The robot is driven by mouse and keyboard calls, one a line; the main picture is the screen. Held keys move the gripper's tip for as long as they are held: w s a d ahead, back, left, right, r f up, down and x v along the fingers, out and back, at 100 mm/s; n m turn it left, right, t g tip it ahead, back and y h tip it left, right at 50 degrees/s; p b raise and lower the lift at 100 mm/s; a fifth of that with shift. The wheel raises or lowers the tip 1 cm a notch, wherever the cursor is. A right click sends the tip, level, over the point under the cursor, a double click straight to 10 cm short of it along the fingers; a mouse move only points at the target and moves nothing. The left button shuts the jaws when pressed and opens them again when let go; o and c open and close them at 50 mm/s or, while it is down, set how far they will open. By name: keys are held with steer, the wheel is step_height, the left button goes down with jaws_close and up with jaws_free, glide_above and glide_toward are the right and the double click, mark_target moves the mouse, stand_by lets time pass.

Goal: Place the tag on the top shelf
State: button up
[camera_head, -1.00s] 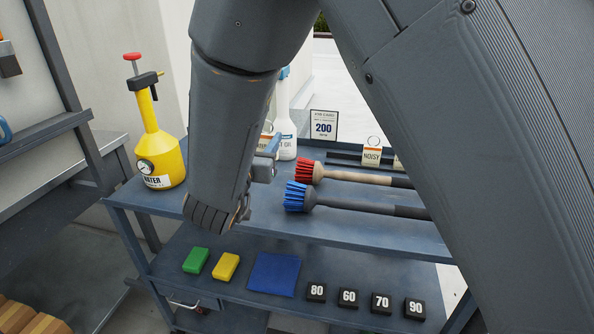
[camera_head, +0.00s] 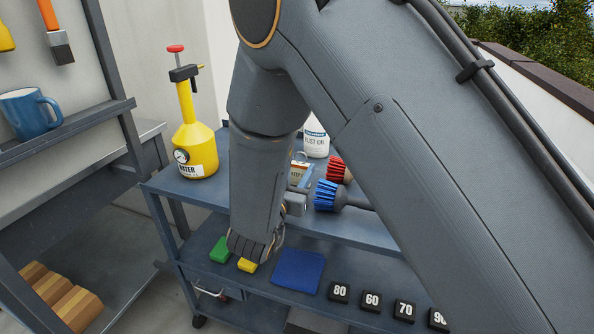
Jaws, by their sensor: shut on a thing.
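A small white and orange tag (camera_head: 299,172) with a ring at its top shows just beyond my wrist, above the blue cart's upper deck. My gripper (camera_head: 298,190) is shut on it, though my arm hides most of the jaws. The tag's print is too small to read. At left, a grey rack has a shelf (camera_head: 70,130) with a blue mug (camera_head: 30,113) on it. Higher on the rack are a brush with an orange handle (camera_head: 56,32) and part of a yellow thing. The rack's top is out of view.
The blue cart (camera_head: 205,215) carries a yellow sprayer (camera_head: 194,145), a white bottle (camera_head: 316,138) and red and blue brushes (camera_head: 328,196). Its lower deck holds green and yellow blocks, a blue cloth (camera_head: 298,272) and black number blocks. My arm hides much of the cart.

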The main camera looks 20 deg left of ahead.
steer(key=shift+f, duration=0.1)
steer(key=o, duration=1)
steer(key=shift+o, duration=0.2)
steer(key=shift+s, duration=0.25)
steer(key=s, duration=0.7)
steer(key=s+a, duration=0.1)
steer(key=s, duration=0.3)
steer(key=shift+s+b, duration=0.25)
steer(key=shift+b, duration=0.1)
